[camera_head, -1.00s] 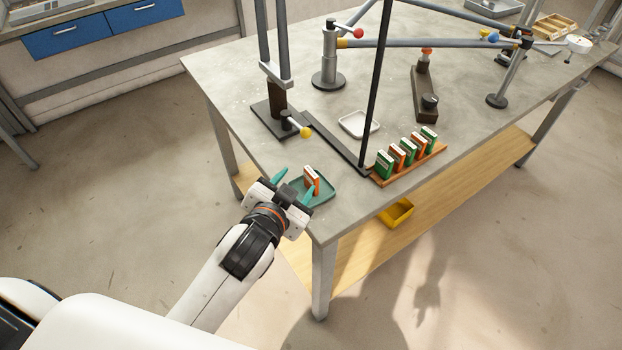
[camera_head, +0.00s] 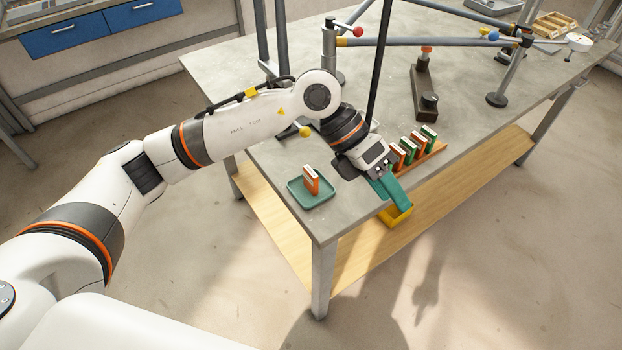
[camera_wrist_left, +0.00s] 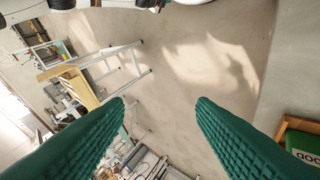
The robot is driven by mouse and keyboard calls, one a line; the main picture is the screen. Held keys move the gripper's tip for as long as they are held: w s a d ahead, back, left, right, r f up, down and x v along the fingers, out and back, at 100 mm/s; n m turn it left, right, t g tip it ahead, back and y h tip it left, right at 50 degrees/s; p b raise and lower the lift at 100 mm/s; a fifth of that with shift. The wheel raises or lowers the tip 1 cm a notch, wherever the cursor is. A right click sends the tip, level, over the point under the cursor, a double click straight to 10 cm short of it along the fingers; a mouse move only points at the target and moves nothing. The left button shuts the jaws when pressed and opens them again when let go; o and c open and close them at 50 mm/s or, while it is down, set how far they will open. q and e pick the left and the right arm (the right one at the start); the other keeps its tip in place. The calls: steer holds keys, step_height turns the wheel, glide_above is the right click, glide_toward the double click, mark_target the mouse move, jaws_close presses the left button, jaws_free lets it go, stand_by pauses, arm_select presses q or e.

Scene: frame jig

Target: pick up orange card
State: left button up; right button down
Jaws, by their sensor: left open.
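An orange card (camera_head: 311,180) with a white edge stands in a teal tray (camera_head: 294,198) at the table's near left corner. More orange cards (camera_head: 397,156) stand among green cards (camera_head: 429,137) in a wooden rack (camera_head: 437,152) at the near edge. My left gripper (camera_head: 388,188) is open and empty, at the left end of the rack, and its wrist hides that end. A green card (camera_wrist_left: 304,142) shows there at the right edge. My right gripper is out of view.
A yellow bin (camera_head: 396,215) sits on the lower wooden shelf (camera_head: 455,195) below my gripper. A dark upright pole (camera_head: 378,70) rises behind my wrist. A dark block with a knob (camera_head: 424,95) and grey clamps stand farther back.

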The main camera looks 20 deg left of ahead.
arm_select(q)
steer(key=w+a+t+y, duration=0.1)
steer(key=w+a+y, duration=0.25)
steer(key=a, duration=0.25)
steer(key=n+t+y, duration=0.1)
steer(key=y, duration=0.4)
glide_toward(311, 171)
steer(key=shift+s+d+f, duration=0.25)
steer(key=shift+s+d, duration=0.2)
steer(key=shift+s, duration=0.15)
steer(key=f, duration=0.2)
steer(key=f+p, duration=0.1)
steer(key=f, duration=0.1)
steer(key=a+f, duration=0.1)
steer(key=f, duration=0.1)
steer(key=shift+w+f, duration=0.1)
steer(key=shift+w+d+f+p, duration=0.15)
steer(key=shift+f+p, duration=0.35)
steer(key=shift+f, duration=0.85)
steer(key=shift+w+d+f+p, duration=0.15)
steer(key=shift+f+p, duration=0.3)
steer(key=shift+f, duration=0.95)
steer(key=shift+a, duration=0.1)
steer(key=shift+c, duration=0.2)
steer(key=c, duration=0.7)
